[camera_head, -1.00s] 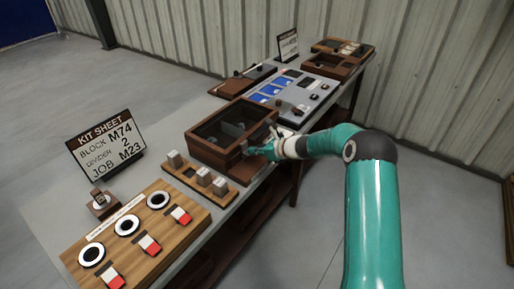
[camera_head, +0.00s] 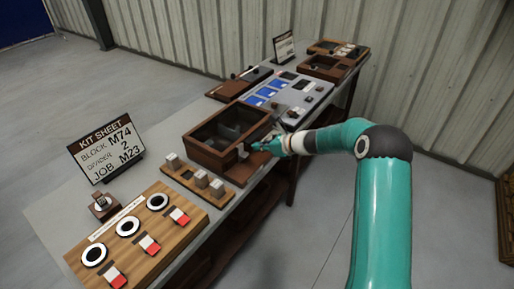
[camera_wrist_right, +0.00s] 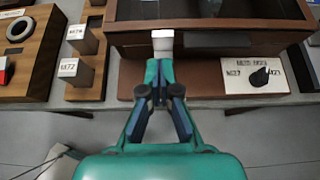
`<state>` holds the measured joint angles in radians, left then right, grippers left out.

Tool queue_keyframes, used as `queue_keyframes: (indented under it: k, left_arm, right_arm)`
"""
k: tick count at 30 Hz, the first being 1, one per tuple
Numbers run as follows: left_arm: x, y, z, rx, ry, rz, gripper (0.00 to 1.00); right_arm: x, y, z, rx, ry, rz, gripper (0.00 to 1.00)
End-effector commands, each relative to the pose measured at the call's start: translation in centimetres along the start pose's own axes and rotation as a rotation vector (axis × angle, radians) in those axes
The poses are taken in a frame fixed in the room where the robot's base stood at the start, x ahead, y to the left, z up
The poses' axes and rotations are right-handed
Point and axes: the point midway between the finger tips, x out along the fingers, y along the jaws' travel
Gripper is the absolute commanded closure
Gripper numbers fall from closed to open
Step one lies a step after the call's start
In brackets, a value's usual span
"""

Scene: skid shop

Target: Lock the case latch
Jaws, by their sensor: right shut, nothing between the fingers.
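The case (camera_head: 208,152) is a brown wooden box with a dark top, standing on the bench; its front also fills the top of the right wrist view (camera_wrist_right: 212,36). A small pale tab (camera_wrist_right: 163,42) is at the case's front, and shows in the head view (camera_head: 243,152); it looks like the latch. My right gripper (camera_head: 257,146) is at the case's front right. In the right wrist view its fingertips (camera_wrist_right: 160,68) are together, just in front of the tab; I cannot tell if they touch it. My left gripper is not in view.
A black knob (camera_wrist_right: 261,77) sits on a labelled white plate right of the fingers. Labelled blocks (camera_wrist_right: 79,74) stand on a wooden strip to the left. A panel with red-and-white switches (camera_head: 150,245) and a kit sheet sign (camera_head: 107,148) are nearer.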

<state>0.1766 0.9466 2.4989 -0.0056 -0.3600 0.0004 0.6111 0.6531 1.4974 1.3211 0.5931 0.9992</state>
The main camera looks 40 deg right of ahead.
Motion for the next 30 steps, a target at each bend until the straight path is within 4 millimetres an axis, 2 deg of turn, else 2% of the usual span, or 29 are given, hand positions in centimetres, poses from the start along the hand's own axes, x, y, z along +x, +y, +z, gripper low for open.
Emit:
queue_keyframes:
  k: [3,10,25,28,30]
  left_arm:
    - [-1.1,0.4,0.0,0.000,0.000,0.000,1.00]
    - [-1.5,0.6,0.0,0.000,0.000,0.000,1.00]
    - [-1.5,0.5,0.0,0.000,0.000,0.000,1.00]
    - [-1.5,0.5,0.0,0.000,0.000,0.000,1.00]
    - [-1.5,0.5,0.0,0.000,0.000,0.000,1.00]
  right_arm:
    - [-1.5,0.0,1.1,-0.001,0.000,0.003,1.00]
    - [-2.6,-0.1,1.4,0.000,0.001,0.004,1.00]
    - [-2.4,0.0,1.5,-0.003,0.001,0.007,1.00]
    - [-1.9,0.8,2.0,-0.011,-0.004,0.022,1.00]
    - [-0.7,2.2,2.4,-0.020,-0.005,0.051,1.00]
